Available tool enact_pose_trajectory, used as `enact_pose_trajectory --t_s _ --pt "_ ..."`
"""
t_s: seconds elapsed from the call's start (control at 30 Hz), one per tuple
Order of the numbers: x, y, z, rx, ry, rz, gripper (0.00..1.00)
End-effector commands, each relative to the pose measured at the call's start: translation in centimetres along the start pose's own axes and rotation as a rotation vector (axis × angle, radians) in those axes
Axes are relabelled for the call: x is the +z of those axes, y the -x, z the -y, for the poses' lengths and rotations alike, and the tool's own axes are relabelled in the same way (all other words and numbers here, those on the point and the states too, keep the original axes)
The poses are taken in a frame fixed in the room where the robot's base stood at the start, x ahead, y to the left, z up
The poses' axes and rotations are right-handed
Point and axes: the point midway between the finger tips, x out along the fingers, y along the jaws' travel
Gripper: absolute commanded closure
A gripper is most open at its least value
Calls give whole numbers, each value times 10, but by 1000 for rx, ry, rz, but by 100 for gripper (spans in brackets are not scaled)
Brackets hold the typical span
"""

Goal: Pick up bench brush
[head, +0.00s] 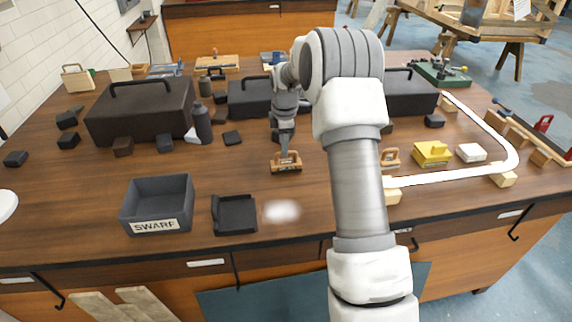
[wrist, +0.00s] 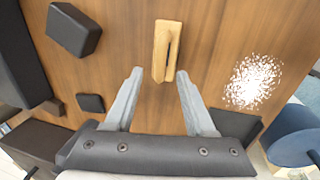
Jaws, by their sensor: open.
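The likely bench brush (head: 287,167) is a small light-wood piece with a looped handle, lying on the brown bench top near the middle. In the wrist view the same wooden piece (wrist: 161,52) lies lengthwise, with a dark slot along its right side. Any bristles are hard to make out. My gripper (head: 285,150) is directly above or just behind it in the head view. In the wrist view my gripper (wrist: 160,72) is open and empty, its two grey fingers spread, with the piece just beyond and between the tips. I cannot tell the exact height gap.
A white powder patch (head: 281,211) lies in front, beside a dark dustpan-like tray (head: 234,214) and a grey SWARF bin (head: 157,205). Dark cases (head: 140,108) and small dark blocks stand behind. A yellow block (head: 432,153) and white curved strip (head: 450,176) are at right.

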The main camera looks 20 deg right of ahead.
Motion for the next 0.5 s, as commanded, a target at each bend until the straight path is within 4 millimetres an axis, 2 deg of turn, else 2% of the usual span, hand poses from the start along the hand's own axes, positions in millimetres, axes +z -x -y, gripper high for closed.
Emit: enact_pose_trajectory --t_s 0.3,0.5 --pt "3 -43 0 -1 1 0 45" --pt "3 -50 0 0 0 0 45"
